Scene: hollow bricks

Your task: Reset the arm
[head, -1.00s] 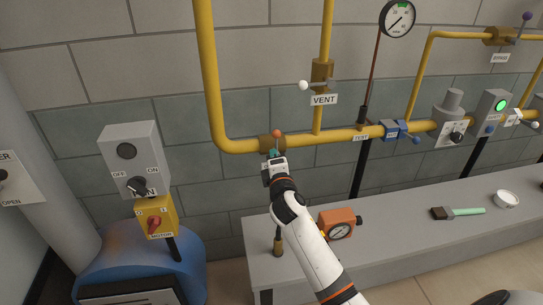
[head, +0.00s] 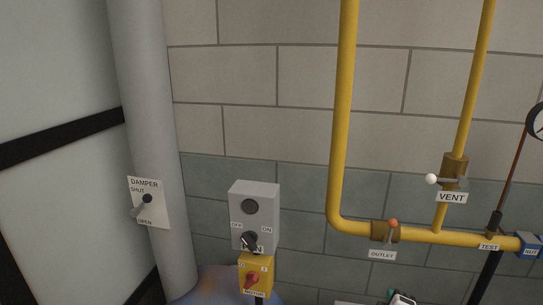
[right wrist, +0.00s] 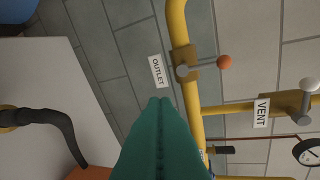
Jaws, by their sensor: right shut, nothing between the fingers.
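My right gripper (head: 391,294) shows only as a small piece at the bottom edge of the head view, below the OUTLET valve. In the right wrist view its green fingers (right wrist: 160,120) are pressed together with nothing between them. The OUTLET valve (head: 382,232), a brass body with an orange-knobbed lever, sits on the yellow pipe. It also shows in the right wrist view (right wrist: 184,58), beyond the fingertips and apart from them. My left gripper is not in view.
The VENT valve (head: 454,170) with its white knob stands on the upright pipe at right. A switch box (head: 254,205) and yellow MOTOR box (head: 255,274) stand left of the pipe, and a DAMPER plate (head: 149,203) is on the grey duct. A dark curved handle (right wrist: 55,125) shows in the wrist view.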

